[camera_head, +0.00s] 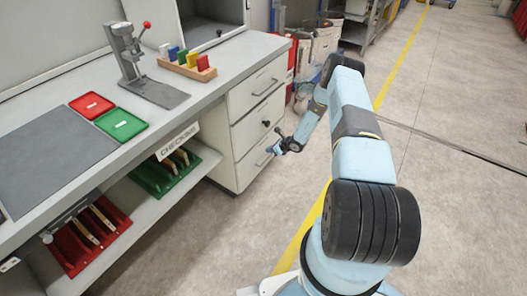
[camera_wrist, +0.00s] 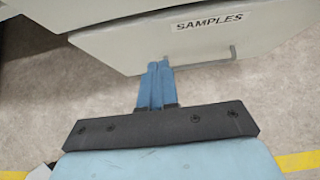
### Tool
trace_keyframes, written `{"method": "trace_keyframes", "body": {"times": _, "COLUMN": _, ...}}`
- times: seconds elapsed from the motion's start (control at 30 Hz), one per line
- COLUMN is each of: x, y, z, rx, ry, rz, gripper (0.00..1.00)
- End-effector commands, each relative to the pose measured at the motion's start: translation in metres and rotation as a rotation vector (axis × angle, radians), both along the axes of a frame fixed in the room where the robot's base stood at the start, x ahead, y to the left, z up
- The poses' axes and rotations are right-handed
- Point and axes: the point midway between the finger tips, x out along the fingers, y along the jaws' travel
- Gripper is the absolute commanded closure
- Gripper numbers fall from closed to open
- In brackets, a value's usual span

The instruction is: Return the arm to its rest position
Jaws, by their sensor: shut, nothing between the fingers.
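My gripper (camera_wrist: 158,67) is shut and empty in the wrist view, its two blue fingers pressed together. The fingers point toward the lower edge of a pale drawer front labelled SAMPLES (camera_wrist: 208,22). I cannot tell whether they touch it. In the head view my gripper (camera_head: 272,149) is small, at the end of my light-blue arm, beside the lower drawers of the white cabinet (camera_head: 238,140). My arm reaches forward over the floor, to the right of the bench.
The grey bench (camera_head: 150,100) carries a lever press (camera_head: 130,60), a wooden rack of coloured blocks (camera_head: 187,67), a red tray (camera_head: 92,105) and a green tray (camera_head: 121,124). Red and green bins stand on the shelf below. A yellow line crosses the open floor (camera_head: 450,190) to the right.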

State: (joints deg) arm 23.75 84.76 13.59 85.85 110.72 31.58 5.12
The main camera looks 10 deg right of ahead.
Motion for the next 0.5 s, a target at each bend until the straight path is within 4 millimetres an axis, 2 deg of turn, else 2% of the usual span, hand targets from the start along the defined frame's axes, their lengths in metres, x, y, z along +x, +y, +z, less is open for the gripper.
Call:
{"method": "trace_keyframes", "body": {"times": 0.2, "x": -0.019, "y": -0.018, "z": 0.022, "rx": -0.001, "ry": 0.001, "rz": -0.001, "gripper": 1.0}}
{"method": "trace_keyframes", "body": {"times": 0.5, "x": -0.027, "y": -0.025, "z": 0.031, "rx": -0.001, "ry": 0.002, "rz": -0.001, "gripper": 1.0}}
